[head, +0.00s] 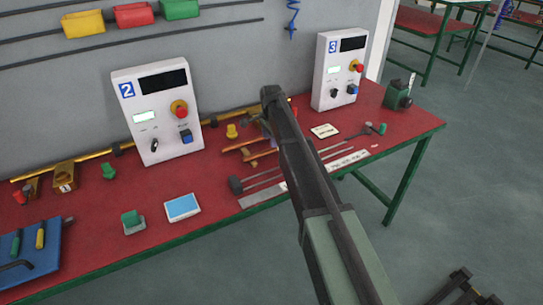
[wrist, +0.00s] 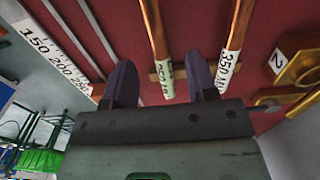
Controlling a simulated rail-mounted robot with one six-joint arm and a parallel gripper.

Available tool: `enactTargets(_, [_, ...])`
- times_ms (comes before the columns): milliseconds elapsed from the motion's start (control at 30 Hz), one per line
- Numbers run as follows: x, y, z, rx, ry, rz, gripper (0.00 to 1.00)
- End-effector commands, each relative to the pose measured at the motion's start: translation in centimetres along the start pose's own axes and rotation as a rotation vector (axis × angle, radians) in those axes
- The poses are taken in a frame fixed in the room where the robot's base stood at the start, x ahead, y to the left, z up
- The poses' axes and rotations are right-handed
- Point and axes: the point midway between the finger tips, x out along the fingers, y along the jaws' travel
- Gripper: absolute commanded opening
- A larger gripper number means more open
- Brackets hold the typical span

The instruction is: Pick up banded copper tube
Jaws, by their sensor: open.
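I cannot tell which one the task means. My gripper (wrist: 160,66) is open, with its two purple fingers on either side of the 250 tube's banded end. Contact cannot be judged. In the head view the copper tubes (head: 238,145) lie on the red bench, partly hidden by my arm, which also hides most of the gripper.
A ruler (wrist: 60,57) and thin rods lie left of the tubes in the wrist view. A brass block (wrist: 298,70) and a plate marked 2 (wrist: 276,60) are at right. Control boxes 2 (head: 157,112) and 3 (head: 340,70) stand at the bench's back.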

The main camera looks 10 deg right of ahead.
Motion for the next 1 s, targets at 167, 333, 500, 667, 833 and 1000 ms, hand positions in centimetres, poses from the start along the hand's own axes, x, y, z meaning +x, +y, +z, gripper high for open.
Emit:
enactTargets(167, [4.2, 0.3, 0.0, 0.0, 0.0, 0.0, 0.52])
enactTargets(333, [4.9, 0.2, 0.0, 0.0, 0.0, 0.0, 0.52])
enactTargets(500, [4.7, 0.3, 0.0, 0.0, 0.0, 0.0, 0.48])
enactTargets(667, [4.6, 0.2, 0.0, -0.001, 0.0, 0.0, 0.23])
enactTargets(833, [4.6, 0.2, 0.0, -0.001, 0.0, 0.0, 0.0])
enactTargets(1000, [4.6, 0.2, 0.0, -0.001, 0.0, 0.0, 0.0])
